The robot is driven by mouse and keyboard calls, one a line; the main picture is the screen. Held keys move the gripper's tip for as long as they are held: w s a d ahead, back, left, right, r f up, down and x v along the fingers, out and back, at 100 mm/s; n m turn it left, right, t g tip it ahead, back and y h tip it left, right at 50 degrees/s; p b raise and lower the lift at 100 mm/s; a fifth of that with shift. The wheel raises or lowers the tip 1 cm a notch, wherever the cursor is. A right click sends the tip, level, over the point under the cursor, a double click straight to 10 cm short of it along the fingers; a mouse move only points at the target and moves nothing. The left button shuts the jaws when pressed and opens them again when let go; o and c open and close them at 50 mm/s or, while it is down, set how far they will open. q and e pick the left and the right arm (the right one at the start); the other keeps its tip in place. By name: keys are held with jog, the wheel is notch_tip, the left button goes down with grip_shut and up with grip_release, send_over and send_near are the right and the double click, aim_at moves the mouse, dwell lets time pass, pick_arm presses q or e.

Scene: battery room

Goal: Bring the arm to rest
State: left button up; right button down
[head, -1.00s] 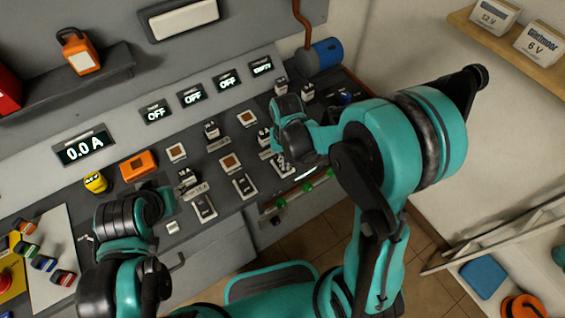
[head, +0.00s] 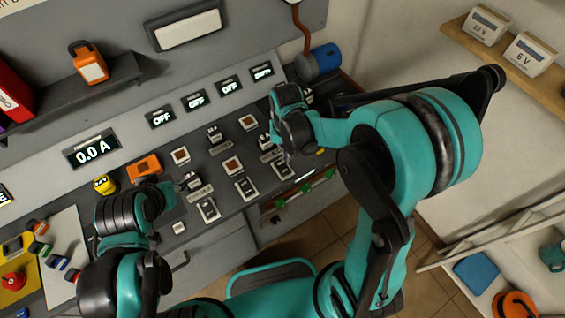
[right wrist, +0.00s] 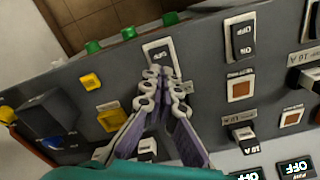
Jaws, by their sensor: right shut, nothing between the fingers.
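My right arm reaches over the sloping grey control panel (head: 225,175). Its gripper (right wrist: 166,80) is shut and empty. The left fingers cannot be made out.
Several switches and displays cover the panel; one display (head: 92,149) reads 0.0 A. An orange meter (head: 144,168) and a yellow item (head: 104,185) lie left. A blue cylinder (head: 325,58) is behind the right hand. A shelf with battery boxes (head: 530,53) is at right.

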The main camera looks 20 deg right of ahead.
jog(key=shift+r, duration=0.15)
dwell(0.4)
jog(key=s+d+r+n+t+b, duration=0.2)
jog(key=s+d+r+t+b, duration=0.2)
jog(key=s, duration=0.5)
jog(key=shift+s+d+r+t+b, duration=0.25)
jog(key=shift+d+r+t+b, duration=0.05)
jog(key=shift+r+t+b, duration=1.2)
jog(key=shift+f, duration=0.2)
